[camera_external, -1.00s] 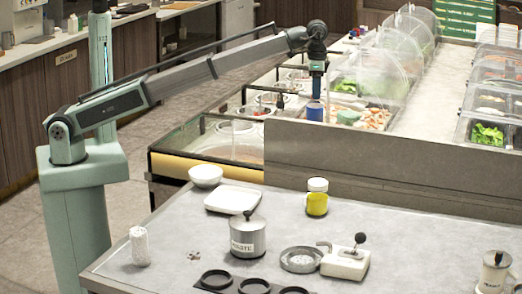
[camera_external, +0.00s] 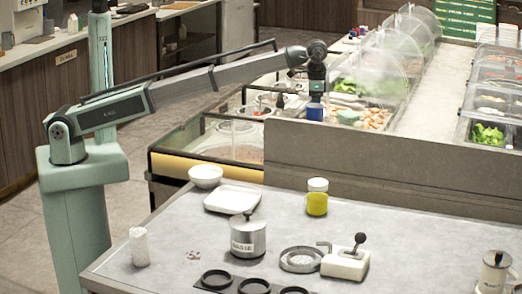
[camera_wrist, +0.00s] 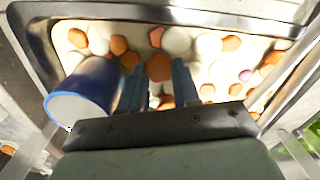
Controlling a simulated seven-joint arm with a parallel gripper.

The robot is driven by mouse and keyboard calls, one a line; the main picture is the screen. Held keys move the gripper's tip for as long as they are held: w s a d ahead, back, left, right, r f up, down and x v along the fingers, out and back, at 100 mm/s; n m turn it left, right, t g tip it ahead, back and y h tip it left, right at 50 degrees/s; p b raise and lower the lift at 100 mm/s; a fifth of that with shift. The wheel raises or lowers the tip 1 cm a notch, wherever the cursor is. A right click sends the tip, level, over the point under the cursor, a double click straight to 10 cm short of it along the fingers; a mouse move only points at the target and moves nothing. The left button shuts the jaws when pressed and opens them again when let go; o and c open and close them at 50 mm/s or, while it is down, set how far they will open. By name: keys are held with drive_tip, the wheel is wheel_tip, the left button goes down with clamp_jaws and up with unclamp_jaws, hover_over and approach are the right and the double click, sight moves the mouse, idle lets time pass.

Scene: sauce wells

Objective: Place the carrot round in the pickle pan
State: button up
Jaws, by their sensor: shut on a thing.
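My gripper (camera_wrist: 159,84) is low over a metal pan (camera_wrist: 42,42) of orange and white rounds in the wrist view. Its two fingers are closed around an orange carrot round (camera_wrist: 159,68), which shows between the fingertips. Other orange rounds lie around it. In the external view my gripper (camera_external: 316,92) is over the food bar, close to a blue cup (camera_external: 315,112). I cannot tell which pan is the pickle pan. The carrot round is too small to make out in the external view.
Clear domed covers (camera_external: 385,65) rise right of the gripper. A grey counter (camera_external: 190,225) in front holds a lidded pot (camera_external: 247,240) and a yellow jar (camera_external: 317,203).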

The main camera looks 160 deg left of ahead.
drive_tip(key=o, duration=1)
drive_tip(key=shift+r, duration=0.1)
wheel_tip(320, 180, up, 12)
drive_tip(key=shift+r, duration=0.1)
